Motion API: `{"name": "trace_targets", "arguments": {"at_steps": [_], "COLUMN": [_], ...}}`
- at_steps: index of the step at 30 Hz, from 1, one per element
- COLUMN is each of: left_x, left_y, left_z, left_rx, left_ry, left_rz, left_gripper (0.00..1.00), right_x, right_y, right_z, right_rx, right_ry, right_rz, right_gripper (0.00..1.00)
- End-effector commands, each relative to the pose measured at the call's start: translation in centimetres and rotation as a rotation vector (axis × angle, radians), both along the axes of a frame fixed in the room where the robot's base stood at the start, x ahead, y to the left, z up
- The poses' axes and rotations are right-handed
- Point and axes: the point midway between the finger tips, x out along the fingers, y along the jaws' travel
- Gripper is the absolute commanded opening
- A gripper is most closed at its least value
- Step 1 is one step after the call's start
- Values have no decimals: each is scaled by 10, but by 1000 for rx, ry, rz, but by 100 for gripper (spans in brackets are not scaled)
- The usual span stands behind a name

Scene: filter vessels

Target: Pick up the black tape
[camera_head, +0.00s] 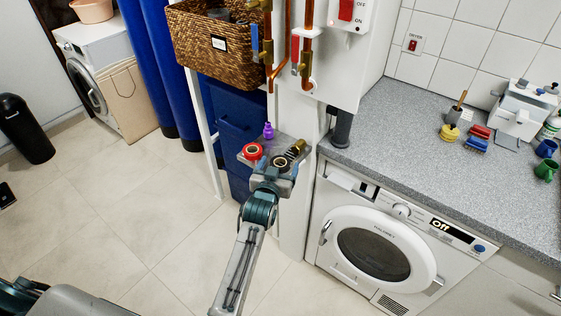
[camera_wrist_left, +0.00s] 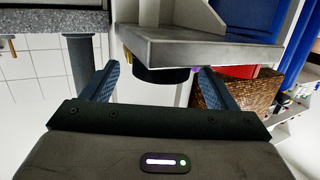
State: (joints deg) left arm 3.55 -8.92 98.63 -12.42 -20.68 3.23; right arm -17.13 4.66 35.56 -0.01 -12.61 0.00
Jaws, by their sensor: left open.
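The black tape (camera_head: 281,162) is a dark roll with a tan core, lying on a small grey shelf (camera_head: 244,160) by the white column. My left gripper (camera_head: 273,172) is open at the shelf's front edge, just in front of the tape. In the left wrist view, which is upside down, the black tape (camera_wrist_left: 160,75) shows against the shelf (camera_wrist_left: 205,50), ahead of and between the two spread fingers (camera_wrist_left: 158,70). I cannot tell whether a finger touches it.
A red tape roll (camera_head: 253,151) sits left of the black one. A purple bottle (camera_head: 268,130) and a brass fitting (camera_head: 297,147) stand behind. A wicker basket (camera_head: 213,45) and copper pipes (camera_head: 280,60) are above. A washing machine (camera_head: 385,245) is right; floor at left is open.

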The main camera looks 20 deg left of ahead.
Motion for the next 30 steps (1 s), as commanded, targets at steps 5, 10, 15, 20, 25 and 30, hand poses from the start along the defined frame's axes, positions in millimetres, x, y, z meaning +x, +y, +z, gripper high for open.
{"name": "trace_targets", "arguments": {"at_steps": [5, 10, 15, 20, 25, 30], "left_x": [19, 21, 21, 21, 21, 21], "left_y": [1, 1, 1, 1, 1, 1], "left_z": [-2, -4, -4, -4, -4, -2], "left_rx": [0, -1, -1, -1, -1, -1], "left_ry": [0, 0, 0, 1, 1, 0], "left_rz": [-1, -1, -1, -1, -1, -1], "left_gripper": [80, 80, 66, 35, 33, 33], "right_x": [-1, -1, -1, -1, -1, -2], "right_y": [-3, -3, -2, 2, 6, 6], "right_z": [6, 6, 5, 5, 5, 4], "right_rx": [-3, -3, -2, 2, 7, 7], "right_ry": [1, 1, 1, 2, 2, 2], "right_rz": [1, 1, 1, -1, -2, -2], "right_gripper": [0, 0, 0, 0, 0, 0]}}
